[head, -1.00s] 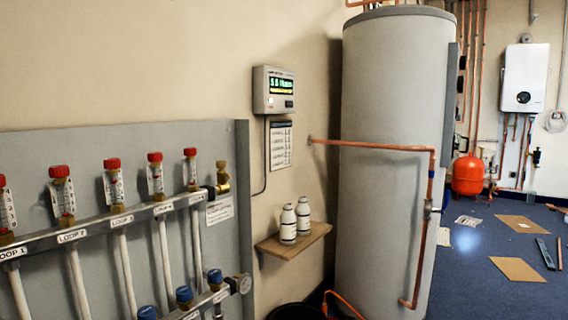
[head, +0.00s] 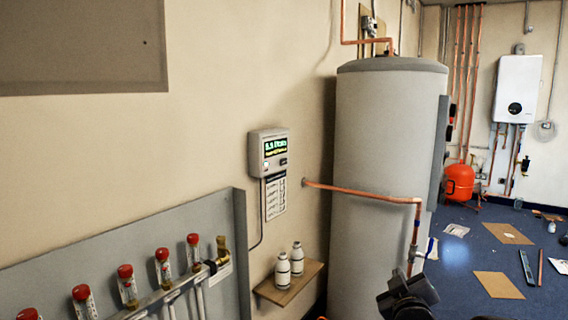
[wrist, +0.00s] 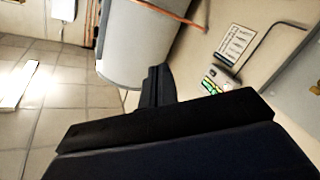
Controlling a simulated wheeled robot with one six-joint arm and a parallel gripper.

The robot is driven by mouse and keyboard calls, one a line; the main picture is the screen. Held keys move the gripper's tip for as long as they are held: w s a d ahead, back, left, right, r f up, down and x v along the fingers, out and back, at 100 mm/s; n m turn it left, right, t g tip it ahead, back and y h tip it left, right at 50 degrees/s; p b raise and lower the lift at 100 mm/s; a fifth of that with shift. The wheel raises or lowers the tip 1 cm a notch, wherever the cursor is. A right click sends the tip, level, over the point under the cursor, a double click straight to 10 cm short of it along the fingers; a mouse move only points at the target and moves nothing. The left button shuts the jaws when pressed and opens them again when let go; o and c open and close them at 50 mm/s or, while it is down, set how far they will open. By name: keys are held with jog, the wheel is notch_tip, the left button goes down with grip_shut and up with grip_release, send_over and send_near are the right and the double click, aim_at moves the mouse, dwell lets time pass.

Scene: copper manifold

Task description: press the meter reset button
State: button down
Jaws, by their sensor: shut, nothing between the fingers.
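The meter (head: 268,152) is a grey box on the beige wall with a lit green and yellow display. The meter also shows in the wrist view (wrist: 219,84), tilted and partly behind my gripper. My gripper (wrist: 158,75) is dark and shut, with nothing held. In the head view my gripper (head: 410,290) is at the bottom, in front of the cylinder, to the right of and below the meter, well apart from it.
A grey cylinder (head: 385,150) stands right of the meter, with a copper pipe (head: 360,192) crossing in front. A wall shelf (head: 290,285) with two white bottles (head: 283,271) is below the meter. The manifold board (head: 215,225) is at lower left.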

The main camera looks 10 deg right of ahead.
jog(key=d+r+h+p, duration=0.1)
jog(key=d+r+p, duration=0.2)
jog(key=r, duration=0.3)
jog(key=d+r+n+h+p, duration=0.1)
jog(key=d+r+p, duration=0.2)
jog(key=r, duration=0.3)
jog(key=shift+w+d+r+t, duration=0.25)
jog(key=shift+d+t, duration=0.05)
jog(key=shift+d, duration=0.15)
